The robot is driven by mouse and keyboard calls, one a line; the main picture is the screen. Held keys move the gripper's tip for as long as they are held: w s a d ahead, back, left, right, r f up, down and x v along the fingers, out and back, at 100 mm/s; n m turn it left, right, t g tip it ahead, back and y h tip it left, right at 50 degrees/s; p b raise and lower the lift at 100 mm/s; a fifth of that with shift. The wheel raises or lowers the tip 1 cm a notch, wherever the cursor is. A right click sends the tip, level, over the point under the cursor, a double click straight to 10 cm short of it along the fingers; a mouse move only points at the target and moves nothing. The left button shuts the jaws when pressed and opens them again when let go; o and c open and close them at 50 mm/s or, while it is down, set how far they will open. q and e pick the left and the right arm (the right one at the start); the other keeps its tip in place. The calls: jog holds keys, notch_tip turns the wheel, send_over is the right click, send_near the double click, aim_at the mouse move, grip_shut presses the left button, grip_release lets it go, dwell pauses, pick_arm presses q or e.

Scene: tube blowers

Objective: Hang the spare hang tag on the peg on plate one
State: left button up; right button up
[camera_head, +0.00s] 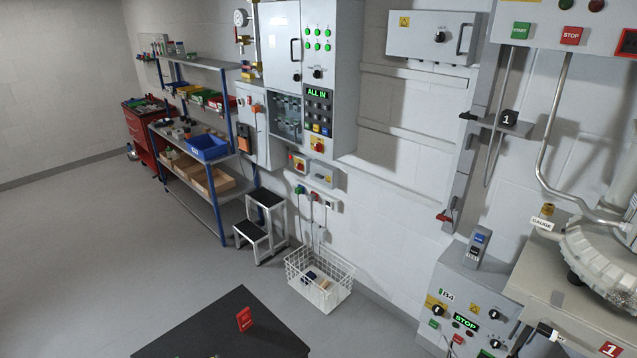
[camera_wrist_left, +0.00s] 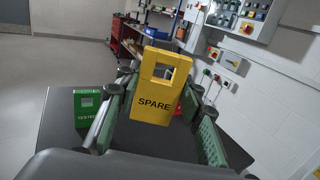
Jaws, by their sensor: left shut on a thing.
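The spare hang tag (camera_wrist_left: 153,104) is yellow, marked SPARE, with a square opening near its top. My left gripper (camera_wrist_left: 158,98) is shut on it, with green finger pads on either side. The tag is upright in the left wrist view, above or in front of a dark table. Neither gripper is clear in the head view. A black plate marked 1 (camera_head: 508,117) sits on the wall fittings at the right, with a bar and dark knob (camera_head: 467,116) to its left. I cannot tell whether that is the peg. A red sign marked 1 (camera_head: 611,349) shows at bottom right.
The dark table (camera_head: 215,332) carries a red tag (camera_head: 245,319); a green tag (camera_wrist_left: 87,108) shows in the wrist view. A wire basket (camera_head: 319,279) and step stool (camera_head: 259,238) stand by the wall. Machine panels (camera_head: 472,300) crowd the right. Left floor is clear.

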pick_arm(q)
jog(key=s+d+m+h, duration=0.2)
jog(key=d+h, duration=0.1)
jog(key=d, duration=0.2)
jog(key=s+d+m+t+h, duration=0.1)
jog(key=s+d+m+h, duration=0.1)
jog(key=d, duration=0.3)
jog(key=shift+s+d+r+h, duration=0.25)
jog(key=shift+s+h, duration=0.05)
jog(key=shift+h, duration=0.6)
